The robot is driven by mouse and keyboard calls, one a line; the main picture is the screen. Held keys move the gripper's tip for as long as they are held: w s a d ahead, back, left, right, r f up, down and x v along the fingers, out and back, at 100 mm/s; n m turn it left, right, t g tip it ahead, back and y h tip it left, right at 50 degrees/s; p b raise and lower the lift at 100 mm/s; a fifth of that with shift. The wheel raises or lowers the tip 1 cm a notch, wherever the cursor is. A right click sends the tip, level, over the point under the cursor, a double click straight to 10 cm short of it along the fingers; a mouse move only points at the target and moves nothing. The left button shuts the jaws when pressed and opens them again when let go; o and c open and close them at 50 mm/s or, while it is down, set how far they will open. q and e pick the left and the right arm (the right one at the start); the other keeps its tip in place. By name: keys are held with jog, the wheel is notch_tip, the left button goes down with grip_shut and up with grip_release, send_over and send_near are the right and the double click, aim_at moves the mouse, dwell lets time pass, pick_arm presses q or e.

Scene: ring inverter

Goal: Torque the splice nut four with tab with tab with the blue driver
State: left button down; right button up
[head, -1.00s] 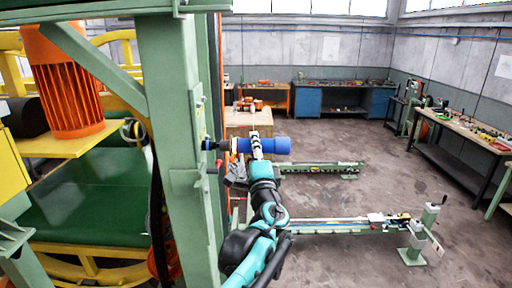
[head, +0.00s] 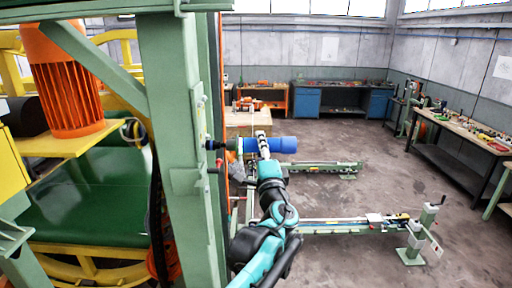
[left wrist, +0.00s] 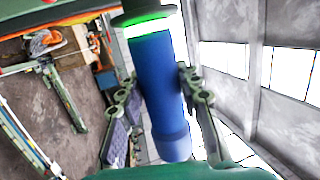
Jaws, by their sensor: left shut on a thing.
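The blue driver (head: 278,145) lies level in the head view, its dark nose pointing left at the green post (head: 182,150). My left gripper (head: 263,145) is shut on the driver's blue body. In the left wrist view the driver (left wrist: 160,85) runs between the two fingers (left wrist: 158,105), with a lit green ring (left wrist: 150,27) near its front. The nose reaches close to the post's side; I cannot tell whether it touches a nut there. The splice nut with tab cannot be made out. My right gripper is not in view.
A large green and yellow machine with an orange motor (head: 65,85) fills the left side. Low green rail stands (head: 350,224) lie on the floor to the right. Workbenches (head: 460,135) line the walls.

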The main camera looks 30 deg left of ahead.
aim_at(273, 150)
pick_arm(q)
jog(key=shift+w+d, duration=0.4)
jog(key=shift+d, duration=0.25)
jog(key=shift+w+d, duration=0.4)
jog(key=shift+d, duration=0.25)
